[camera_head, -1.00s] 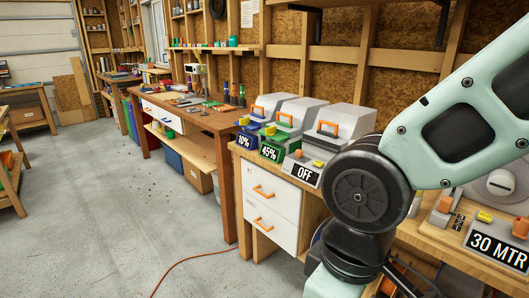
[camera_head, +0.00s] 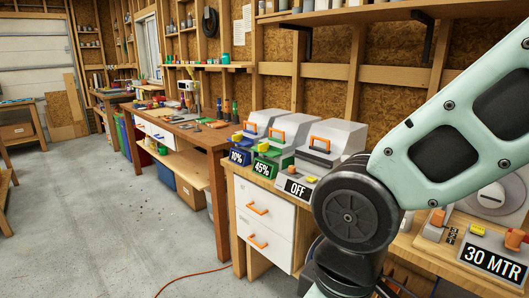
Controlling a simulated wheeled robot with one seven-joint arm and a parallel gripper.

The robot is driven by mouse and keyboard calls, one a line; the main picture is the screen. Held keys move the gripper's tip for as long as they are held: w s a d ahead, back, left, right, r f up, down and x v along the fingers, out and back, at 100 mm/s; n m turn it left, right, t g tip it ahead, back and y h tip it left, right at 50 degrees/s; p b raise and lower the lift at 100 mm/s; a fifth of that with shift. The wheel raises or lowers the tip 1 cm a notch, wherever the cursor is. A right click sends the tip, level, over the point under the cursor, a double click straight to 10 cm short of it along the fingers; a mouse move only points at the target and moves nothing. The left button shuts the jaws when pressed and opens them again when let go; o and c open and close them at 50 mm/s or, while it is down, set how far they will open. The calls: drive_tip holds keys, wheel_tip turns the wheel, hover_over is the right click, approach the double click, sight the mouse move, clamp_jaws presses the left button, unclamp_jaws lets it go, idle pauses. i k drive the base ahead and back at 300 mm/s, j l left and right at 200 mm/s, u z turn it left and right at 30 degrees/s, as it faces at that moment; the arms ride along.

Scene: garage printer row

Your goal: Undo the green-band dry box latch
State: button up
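The green-band dry box (camera_head: 281,142) is the middle of three pale grey boxes on the workbench. Its green front (camera_head: 266,166) carries a "45%" label. An orange handle-like part (camera_head: 277,134) is on its upper front, and a small yellow part (camera_head: 263,147) is lower down. I cannot tell whether its latch is fastened. My gripper is not in view; only my arm's links and a dark round joint show at the right, apart from this box in the picture.
A blue-band dry box (camera_head: 260,121) marked "10%" stands left of it, and a box (camera_head: 332,139) marked "OFF" stands right. White drawers (camera_head: 265,215) are below. A "30 MTR" device (camera_head: 488,232) is at far right. Open floor (camera_head: 130,220) lies left; an orange cable (camera_head: 195,278) crosses it.

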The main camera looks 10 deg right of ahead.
sight(263, 147)
drive_tip(key=i, duration=0.65)
drive_tip(key=i+j+z, duration=0.15)
drive_tip(key=i, duration=0.5)
